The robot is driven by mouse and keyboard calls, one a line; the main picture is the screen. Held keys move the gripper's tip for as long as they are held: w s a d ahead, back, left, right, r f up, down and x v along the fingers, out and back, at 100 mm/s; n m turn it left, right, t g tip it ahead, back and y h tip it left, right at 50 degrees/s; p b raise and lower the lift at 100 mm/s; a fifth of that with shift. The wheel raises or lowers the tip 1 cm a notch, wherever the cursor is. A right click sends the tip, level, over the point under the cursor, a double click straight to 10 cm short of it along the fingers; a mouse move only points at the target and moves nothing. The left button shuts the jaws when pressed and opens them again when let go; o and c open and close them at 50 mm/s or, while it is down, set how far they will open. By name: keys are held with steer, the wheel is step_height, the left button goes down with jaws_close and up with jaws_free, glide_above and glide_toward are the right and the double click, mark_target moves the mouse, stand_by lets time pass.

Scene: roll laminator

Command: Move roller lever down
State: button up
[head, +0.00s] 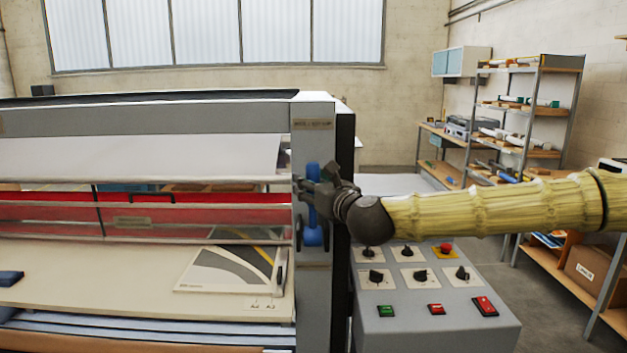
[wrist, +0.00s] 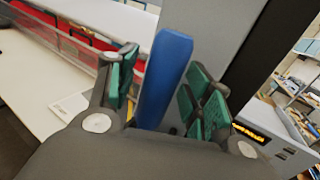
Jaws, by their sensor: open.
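The roller lever (head: 313,236) is blue and sits on the grey end column of the laminator (head: 315,290). In the head view it stands roughly upright, its middle hidden behind my gripper (head: 308,190). In the wrist view the blue lever (wrist: 165,75) rises between the two green-padded fingers of my gripper (wrist: 160,90). The fingers are open, one on each side of the lever, with visible gaps. Its lower end is hidden behind the gripper body in the wrist view.
A grey control panel (head: 430,325) with knobs and buttons stands right of the column, below my arm. The laminator's bed (head: 130,270) with a printed sheet (head: 230,270) lies to the left. Shelves (head: 530,110) stand at the back right.

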steer(key=shift+w, duration=0.1)
steer(key=shift+c, duration=0.2)
jaws_close()
steer(key=shift+f+b, duration=0.2)
steer(key=shift+b, duration=0.3)
